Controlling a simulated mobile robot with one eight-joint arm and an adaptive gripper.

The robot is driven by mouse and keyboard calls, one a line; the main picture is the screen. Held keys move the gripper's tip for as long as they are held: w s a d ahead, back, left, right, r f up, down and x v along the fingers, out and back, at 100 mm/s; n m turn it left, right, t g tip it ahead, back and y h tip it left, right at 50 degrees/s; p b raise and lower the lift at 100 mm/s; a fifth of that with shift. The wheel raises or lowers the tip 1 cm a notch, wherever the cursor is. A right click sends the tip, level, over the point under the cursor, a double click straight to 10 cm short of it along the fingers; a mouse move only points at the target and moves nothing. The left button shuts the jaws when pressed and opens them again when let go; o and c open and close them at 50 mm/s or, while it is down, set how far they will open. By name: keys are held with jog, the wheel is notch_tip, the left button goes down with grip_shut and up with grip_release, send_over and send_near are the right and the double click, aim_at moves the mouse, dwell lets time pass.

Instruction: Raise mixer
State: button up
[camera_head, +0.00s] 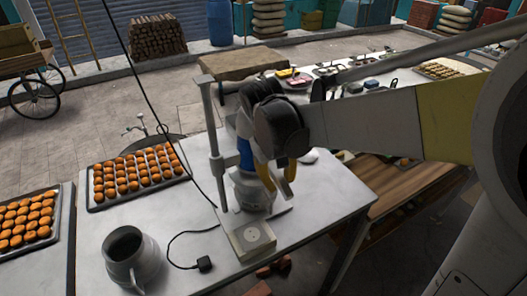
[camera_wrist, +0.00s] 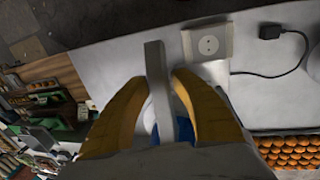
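The mixer stands on the white table. Its upright pole (camera_head: 211,140) rises at the left, and a metal bowl (camera_head: 252,192) sits low between the pole and my gripper. A blue part (camera_head: 245,154) shows beside the pole; much of the mixer's upper part is hidden behind my arm. My gripper (camera_head: 279,183) points down at the mixer's right side, its yellow fingers a little apart. In the wrist view, a grey bar (camera_wrist: 157,75) lies between the fingertips, with a blue part (camera_wrist: 183,128) behind it. Whether the fingers press on the bar is unclear.
A socket box (camera_head: 252,240) sits at the front of the mixer, with a black plug (camera_head: 204,264) and cable nearby. A grey jug (camera_head: 132,258) stands front left. Trays of orange buns (camera_head: 137,178) lie left. A black cable hangs down near the pole.

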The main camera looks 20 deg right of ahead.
grip_shut()
notch_tip(320, 180, up, 15)
jog(key=p, duration=0.8)
jog(key=shift+f, duration=0.15)
jog(key=o, duration=0.5)
grip_release()
jog(key=r, duration=0.4)
jog(key=a+r, duration=0.1)
jog(key=r, duration=0.2)
jog(key=a+r, duration=0.1)
jog(key=r, duration=0.3)
jog(key=shift+s+a+r, duration=0.2)
jog(key=shift+s+r, duration=0.05)
jog(key=shift+r, duration=0.1)
